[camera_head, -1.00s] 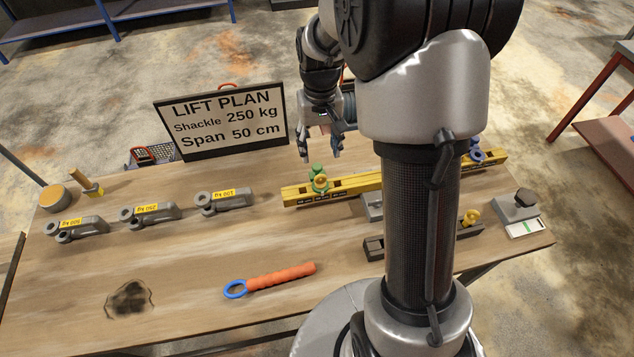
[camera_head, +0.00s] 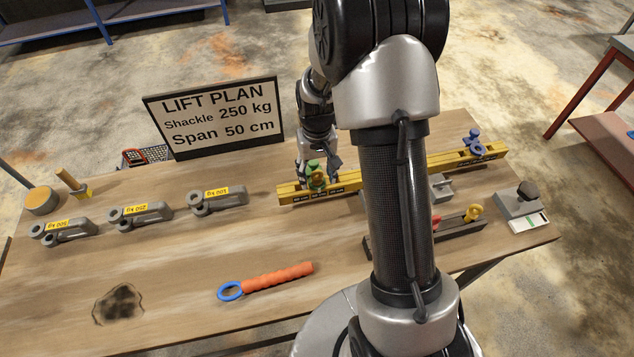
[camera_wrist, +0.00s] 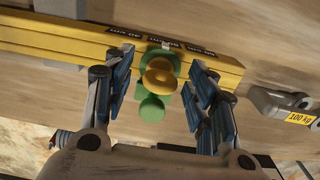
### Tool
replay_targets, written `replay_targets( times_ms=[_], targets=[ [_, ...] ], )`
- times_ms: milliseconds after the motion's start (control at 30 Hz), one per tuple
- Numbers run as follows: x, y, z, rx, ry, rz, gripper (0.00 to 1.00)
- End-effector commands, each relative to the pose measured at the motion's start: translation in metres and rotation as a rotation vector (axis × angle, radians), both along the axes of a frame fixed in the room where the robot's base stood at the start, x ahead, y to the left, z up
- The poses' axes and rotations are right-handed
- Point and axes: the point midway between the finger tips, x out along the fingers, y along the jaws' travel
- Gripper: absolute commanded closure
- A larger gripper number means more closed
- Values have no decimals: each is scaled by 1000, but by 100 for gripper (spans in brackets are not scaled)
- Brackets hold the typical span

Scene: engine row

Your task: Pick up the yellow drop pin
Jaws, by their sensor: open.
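A yellow drop pin (camera_head: 318,181) with a round knob sits in a green slider (camera_head: 313,166) on the yellow beam (camera_head: 350,181), near its left end. In the wrist view, the yellow knob (camera_wrist: 160,76) and green slider (camera_wrist: 151,108) lie between the fingers. My gripper (camera_head: 319,171) is open and straddles the slider and pin from above; I cannot tell whether it touches them. A second yellow knob (camera_head: 474,212) stands in a dark rack (camera_head: 448,231) at the right, beside a red one (camera_head: 436,222). My arm hides part of the beam and rack.
Several grey shackles (camera_head: 217,200) with yellow labels lie at the left. An orange rod with a blue ring (camera_head: 277,277) lies in front. A blue slider (camera_head: 472,142) sits on the beam's right end. A lift plan sign (camera_head: 215,118) stands behind.

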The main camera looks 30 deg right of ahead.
Motion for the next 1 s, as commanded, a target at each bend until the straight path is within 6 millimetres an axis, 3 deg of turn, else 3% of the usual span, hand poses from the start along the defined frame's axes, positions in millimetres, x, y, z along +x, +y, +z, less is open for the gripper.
replay_targets(
  times_ms=[200,1000],
  targets=[
    [0,0,0,0,-1,0,49],
    [1,0,0,0,-2,0,100]
  ],
)
